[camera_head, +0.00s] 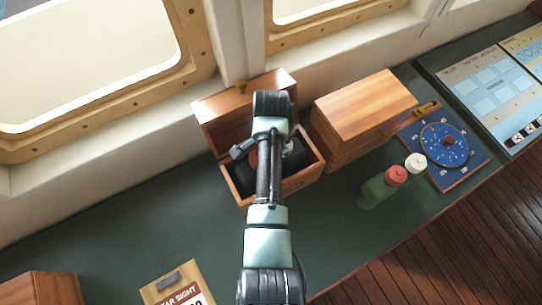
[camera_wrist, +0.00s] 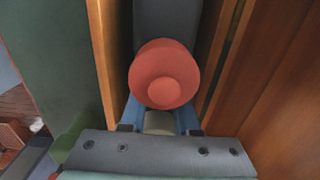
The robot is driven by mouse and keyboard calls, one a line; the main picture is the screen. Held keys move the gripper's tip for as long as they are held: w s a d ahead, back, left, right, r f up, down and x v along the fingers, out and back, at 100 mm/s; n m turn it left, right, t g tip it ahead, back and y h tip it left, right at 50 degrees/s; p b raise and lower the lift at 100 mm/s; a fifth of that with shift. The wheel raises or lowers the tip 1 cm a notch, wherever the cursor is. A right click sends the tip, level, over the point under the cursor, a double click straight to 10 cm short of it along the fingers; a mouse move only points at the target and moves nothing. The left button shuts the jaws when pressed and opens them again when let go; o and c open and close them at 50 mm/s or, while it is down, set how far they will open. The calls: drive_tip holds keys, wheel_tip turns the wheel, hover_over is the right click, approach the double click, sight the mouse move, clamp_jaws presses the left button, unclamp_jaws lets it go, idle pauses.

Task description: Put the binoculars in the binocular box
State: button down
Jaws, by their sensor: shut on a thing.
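The binocular box (camera_head: 297,183) is an open wooden box on the dark green counter, its lid (camera_head: 225,107) raised at the back. The black binoculars (camera_head: 293,158) are inside its walls, partly hidden by my arm; whether they touch the floor cannot be told. In the wrist view a round red knob (camera_wrist: 164,75) stands over a dark grey body (camera_wrist: 165,18) between wooden walls. My gripper (camera_wrist: 160,122) is shut on the binoculars at the knob, its blue fingers largely hidden. In the head view my arm hides much of the grip.
A closed wooden box (camera_head: 365,105) stands close on the right.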

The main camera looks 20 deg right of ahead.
drive_tip(key=shift+w, duration=0.1)
drive_tip(key=c, duration=1.1)
unclamp_jaws()
drive_tip(key=shift+f, duration=0.1)
drive_tip(key=o, duration=0.5)
drive_tip(key=shift+c, duration=0.2)
wheel_tip(320, 180, up, 11)
drive_tip(key=shift+r, duration=0.2)
drive_tip(key=shift+r+p, duration=0.5)
